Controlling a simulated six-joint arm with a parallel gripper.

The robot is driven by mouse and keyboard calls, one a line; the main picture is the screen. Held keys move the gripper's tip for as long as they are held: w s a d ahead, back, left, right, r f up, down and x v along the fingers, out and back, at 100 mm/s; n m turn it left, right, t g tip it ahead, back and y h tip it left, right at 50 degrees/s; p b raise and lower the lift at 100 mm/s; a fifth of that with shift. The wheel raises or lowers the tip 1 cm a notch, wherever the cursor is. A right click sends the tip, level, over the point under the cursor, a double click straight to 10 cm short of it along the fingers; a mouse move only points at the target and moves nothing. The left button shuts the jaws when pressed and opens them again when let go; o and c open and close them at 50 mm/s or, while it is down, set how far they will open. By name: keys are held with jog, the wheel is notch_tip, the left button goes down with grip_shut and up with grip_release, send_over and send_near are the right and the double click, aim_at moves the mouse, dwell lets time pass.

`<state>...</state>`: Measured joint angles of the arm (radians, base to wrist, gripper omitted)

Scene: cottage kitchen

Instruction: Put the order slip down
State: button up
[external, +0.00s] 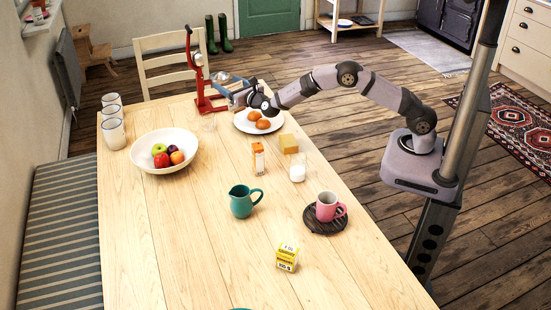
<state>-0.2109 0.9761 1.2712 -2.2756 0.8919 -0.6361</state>
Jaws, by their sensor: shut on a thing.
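My gripper (237,97) is at the far end of the wooden table, reaching left from the arm. It is above the table, just right of a red metal stand (203,88) and behind the plate. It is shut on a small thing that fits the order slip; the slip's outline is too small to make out. I cannot tell whether the held thing touches the stand.
A fruit bowl (165,163), teal jug (241,203), pink mug (327,208) and yellow box (287,257) stand further forward. The table's front left is clear.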

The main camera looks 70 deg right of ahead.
jog(key=s+a+f+n+y+b, duration=0.1)
jog(key=s+a+n+y+b, duration=0.1)
jog(key=a, duration=1.3)
jog(key=s+a+f+n+t+y+b, duration=0.1)
jog(key=s+a+y+b, duration=0.3)
jog(key=a, duration=1.1)
jog(key=shift+f+n+t+y+b, duration=0.3)
jog(key=shift+f+n+y+b, duration=0.35)
jog(key=shift+n+b, duration=0.4)
jog(key=shift+d, duration=0.1)
notch_tip(320, 180, down, 7)
jog(key=b, duration=0.3)
jog(key=shift+r, duration=0.2)
jog(key=shift+f+b, duration=0.6)
jog(key=shift+b, duration=0.05)
jog(key=o, duration=1.4)
